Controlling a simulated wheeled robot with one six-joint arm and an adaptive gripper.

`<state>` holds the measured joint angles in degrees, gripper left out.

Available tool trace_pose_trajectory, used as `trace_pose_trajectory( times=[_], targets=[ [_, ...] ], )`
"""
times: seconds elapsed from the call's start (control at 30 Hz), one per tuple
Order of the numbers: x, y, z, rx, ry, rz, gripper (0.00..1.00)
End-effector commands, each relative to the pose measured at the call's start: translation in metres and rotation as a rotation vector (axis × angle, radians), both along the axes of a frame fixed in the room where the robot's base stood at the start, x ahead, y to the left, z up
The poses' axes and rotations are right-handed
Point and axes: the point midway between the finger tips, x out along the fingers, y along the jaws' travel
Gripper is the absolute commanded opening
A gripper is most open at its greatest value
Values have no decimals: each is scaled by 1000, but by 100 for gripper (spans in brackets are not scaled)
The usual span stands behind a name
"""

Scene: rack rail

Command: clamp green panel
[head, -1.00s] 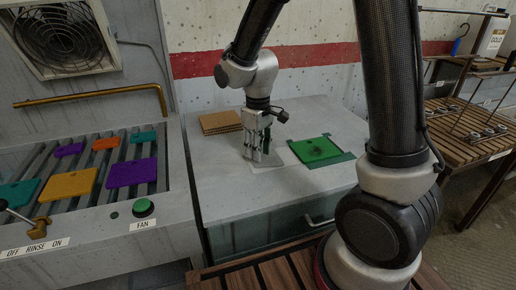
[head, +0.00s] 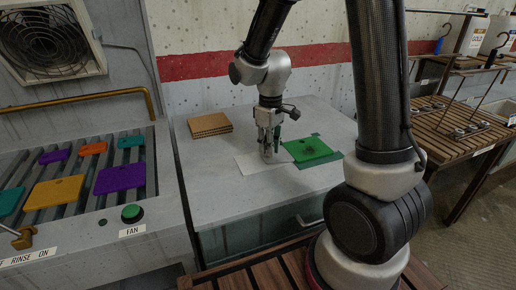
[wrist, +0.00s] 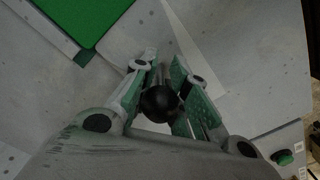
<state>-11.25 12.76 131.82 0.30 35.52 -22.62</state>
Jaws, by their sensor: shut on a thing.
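The green panel (head: 312,150), with a dark smudge, lies flat on teal tape on the grey counter (head: 225,205). Part of it shows at the top left of the wrist view (wrist: 85,15). My gripper (head: 268,155) points down just left of the panel, beside a white sheet (head: 247,164). In the wrist view its fingers (wrist: 162,75) are shut around a round black knob (wrist: 159,104). What lies below the knob is hidden. The panel is outside the fingers, and no clamp is visible on it.
A brown cardboard stack (head: 209,124) sits at the counter's back left. At left, a slatted rack holds several coloured panels, with a green FAN button (head: 131,212). At right, a wooden rack (head: 440,128) holds several small metal fittings. The counter's front left is clear.

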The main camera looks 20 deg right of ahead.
Motion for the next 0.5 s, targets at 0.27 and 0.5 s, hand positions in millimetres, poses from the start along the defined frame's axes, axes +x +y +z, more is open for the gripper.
trace_pose_trajectory(
  times=[0.27,0.5],
  targets=[
    [3,-4,4,-4,-10,4,17],
    [3,-3,3,-4,-7,3,30]
  ],
)
